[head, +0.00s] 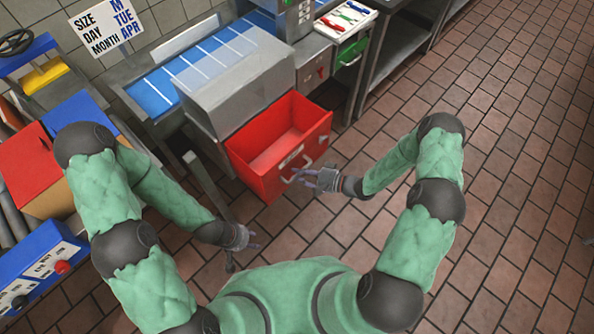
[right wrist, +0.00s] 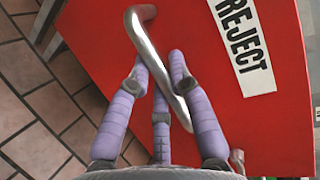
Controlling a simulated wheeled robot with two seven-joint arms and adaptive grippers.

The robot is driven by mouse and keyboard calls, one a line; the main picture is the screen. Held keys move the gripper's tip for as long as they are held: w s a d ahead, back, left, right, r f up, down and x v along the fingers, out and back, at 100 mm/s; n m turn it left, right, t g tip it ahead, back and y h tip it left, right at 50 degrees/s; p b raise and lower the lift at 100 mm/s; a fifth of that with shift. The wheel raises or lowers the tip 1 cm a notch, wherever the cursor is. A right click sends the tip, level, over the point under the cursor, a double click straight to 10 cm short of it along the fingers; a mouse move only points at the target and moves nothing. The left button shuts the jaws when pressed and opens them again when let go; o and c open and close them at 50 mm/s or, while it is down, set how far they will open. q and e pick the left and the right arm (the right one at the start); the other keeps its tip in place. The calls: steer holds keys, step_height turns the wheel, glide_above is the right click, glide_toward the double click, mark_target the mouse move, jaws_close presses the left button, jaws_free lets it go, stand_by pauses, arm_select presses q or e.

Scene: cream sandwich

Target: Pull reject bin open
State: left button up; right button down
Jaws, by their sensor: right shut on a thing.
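The red reject bin (head: 258,166) stands pulled out as a drawer below the grey metal housing, with its empty inside showing in the head view. In the right wrist view its red front (right wrist: 110,50) carries a white REJECT label (right wrist: 245,50) and a curved metal handle (right wrist: 150,45). My right gripper (head: 300,178) is at the handle on the bin's front. In the right wrist view the purple fingers of my right gripper (right wrist: 160,85) are closed around the handle. My left gripper (head: 240,245) hangs low at the left, apart from the bin, and its finger opening is too small to tell.
The grey metal housing (head: 235,85) and a blue-and-white conveyor (head: 155,95) are behind the bin. A green drawer (head: 350,52) sits to the right. A blue control box (head: 40,265) with buttons is at the lower left. The tiled floor (head: 500,200) at the right is clear.

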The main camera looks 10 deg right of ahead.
steer(key=c, duration=1.1)
jaws_free()
steer(key=v, duration=1.2)
